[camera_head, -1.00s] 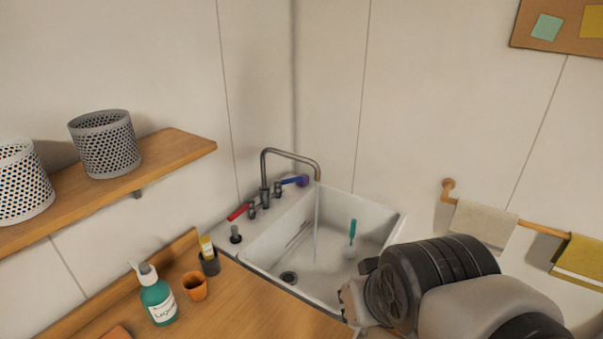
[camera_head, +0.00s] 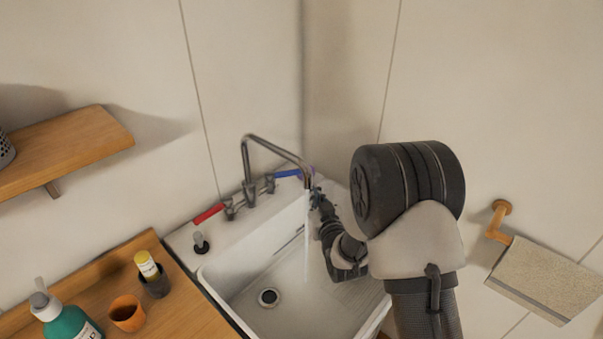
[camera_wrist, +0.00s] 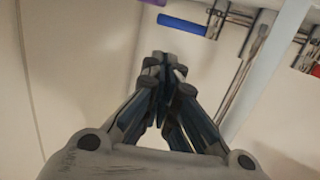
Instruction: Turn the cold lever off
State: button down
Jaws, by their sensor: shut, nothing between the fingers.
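The blue lever (camera_head: 287,173), the cold one by its colour, points right from the tap (camera_head: 247,165) at the back of the sink. A thin stream of water (camera_head: 307,240) falls from the spout. My gripper (camera_head: 316,190) is shut and empty, just right of the blue lever's end and near the spout. In the wrist view the closed fingertips (camera_wrist: 168,72) lie just below the blue lever (camera_wrist: 182,25), with a small gap in the picture. I cannot tell whether they touch in depth. A purple object partly shows by the lever's end, mostly hidden.
The red lever (camera_head: 208,214) points left from the tap. The white sink (camera_head: 225,285) has a drain (camera_head: 268,297). A wooden counter with an orange cup (camera_head: 127,313), a yellow-capped tube in a dark holder (camera_head: 152,275) and a green bottle (camera_head: 70,325) is at left. Walls close in behind.

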notch_tip(320, 180, down, 4)
jog(key=a+t+y, duration=0.1)
jog(key=b, duration=0.4)
send_near(284, 174)
jog(key=w, duration=0.5)
jog(key=w+d, duration=0.1)
jog(key=w, duration=0.1)
jog(key=shift+w+r, duration=0.2)
jog(key=shift+r, duration=0.2)
